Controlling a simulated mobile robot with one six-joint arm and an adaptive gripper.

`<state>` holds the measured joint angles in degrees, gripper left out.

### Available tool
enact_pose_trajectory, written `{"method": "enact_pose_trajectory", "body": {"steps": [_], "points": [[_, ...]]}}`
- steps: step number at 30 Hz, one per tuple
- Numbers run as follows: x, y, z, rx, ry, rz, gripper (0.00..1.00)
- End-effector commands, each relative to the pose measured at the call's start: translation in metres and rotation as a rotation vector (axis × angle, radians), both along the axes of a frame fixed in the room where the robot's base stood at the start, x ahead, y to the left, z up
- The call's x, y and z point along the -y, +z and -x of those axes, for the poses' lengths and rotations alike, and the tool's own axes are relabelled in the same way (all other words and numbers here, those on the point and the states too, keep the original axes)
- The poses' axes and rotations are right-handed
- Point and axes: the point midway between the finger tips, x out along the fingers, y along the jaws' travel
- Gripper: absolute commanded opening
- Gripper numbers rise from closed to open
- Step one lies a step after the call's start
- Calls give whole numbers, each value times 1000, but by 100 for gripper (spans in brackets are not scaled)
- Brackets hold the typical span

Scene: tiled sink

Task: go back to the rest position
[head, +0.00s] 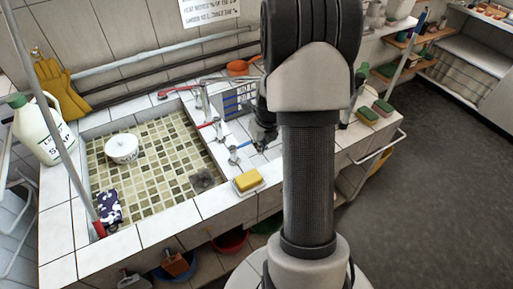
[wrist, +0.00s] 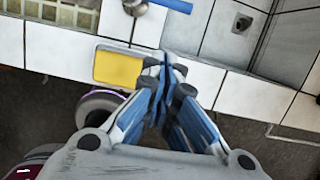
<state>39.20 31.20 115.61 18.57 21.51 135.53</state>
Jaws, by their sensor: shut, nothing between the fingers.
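My gripper (wrist: 164,68) is shut and empty in the wrist view, its blue-grey fingers together in front of the tiled sink's edge. In the head view my dark gripper (head: 262,146) shows partly behind my arm, above the sink's right part. A yellow sponge (head: 248,181) lies in a white dish on the front ledge. In the wrist view the sponge (wrist: 118,69) is just left of my fingertips. I cannot tell the height of the fingers above the ledge.
The tiled sink basin (head: 150,185) holds a white bowl (head: 122,148), a patterned cloth (head: 108,206) and a grey scrubber (head: 202,180). A white jug (head: 40,130) and yellow gloves (head: 60,88) are at left. Dark floor (head: 440,190) is open at right.

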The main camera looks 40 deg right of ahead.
Motion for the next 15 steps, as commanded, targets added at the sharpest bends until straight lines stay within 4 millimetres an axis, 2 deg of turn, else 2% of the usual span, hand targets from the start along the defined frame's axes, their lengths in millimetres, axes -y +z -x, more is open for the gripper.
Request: {"method": "enact_pose_trajectory", "body": {"steps": [1,4,15], "points": [[-1,10,2,0,0,0,0],[-1,19,5,-2,1,-1,0],[-4,24,6,-2,13,1,0]]}}
